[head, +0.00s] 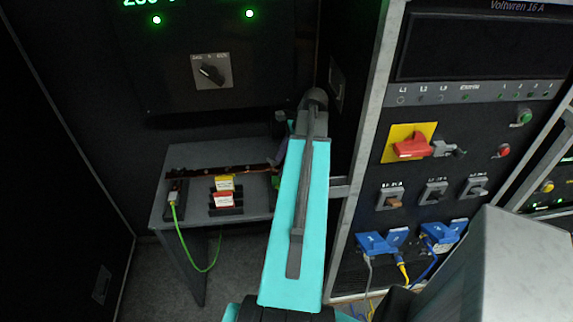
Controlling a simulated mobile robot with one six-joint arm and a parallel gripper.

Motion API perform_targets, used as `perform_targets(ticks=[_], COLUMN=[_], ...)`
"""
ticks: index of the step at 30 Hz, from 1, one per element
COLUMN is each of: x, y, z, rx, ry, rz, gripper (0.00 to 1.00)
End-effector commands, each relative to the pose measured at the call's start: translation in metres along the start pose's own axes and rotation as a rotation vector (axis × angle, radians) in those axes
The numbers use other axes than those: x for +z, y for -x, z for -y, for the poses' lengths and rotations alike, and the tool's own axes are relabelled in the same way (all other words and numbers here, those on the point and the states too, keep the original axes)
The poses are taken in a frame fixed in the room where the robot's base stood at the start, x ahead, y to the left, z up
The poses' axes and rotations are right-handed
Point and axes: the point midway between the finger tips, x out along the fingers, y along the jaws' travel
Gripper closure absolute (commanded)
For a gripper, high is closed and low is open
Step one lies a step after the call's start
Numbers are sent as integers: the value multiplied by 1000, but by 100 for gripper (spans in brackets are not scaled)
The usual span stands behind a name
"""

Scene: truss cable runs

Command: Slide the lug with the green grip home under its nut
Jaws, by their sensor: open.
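A reddish-brown bar (205,170) with several small dark nuts runs along the back of the table. I cannot tell how the lug's tip sits against its nut. My turquoise arm hides the right end of the bar. Another green part (275,182) shows beside my arm, partly covered. The fingers of my gripper cannot be made out.
Yellow and red-and-white labelled blocks (225,201) stand on the grey table (258,206), right of the lug. A dark panel with a rotary knob (211,72) is behind. A rack (440,125) with switches and blue plugs (376,243) stands close on the right.

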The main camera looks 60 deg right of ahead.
Motion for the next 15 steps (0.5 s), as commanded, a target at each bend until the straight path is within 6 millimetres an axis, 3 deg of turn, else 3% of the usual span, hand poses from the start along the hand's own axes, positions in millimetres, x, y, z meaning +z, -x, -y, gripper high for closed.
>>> perform_targets(ticks=[4,15], x=[-13,-14], y=[6,6], z=[0,0], rx=[-12,-13], ry=[-24,-26], rz=[-16,-16], gripper=[47,47])
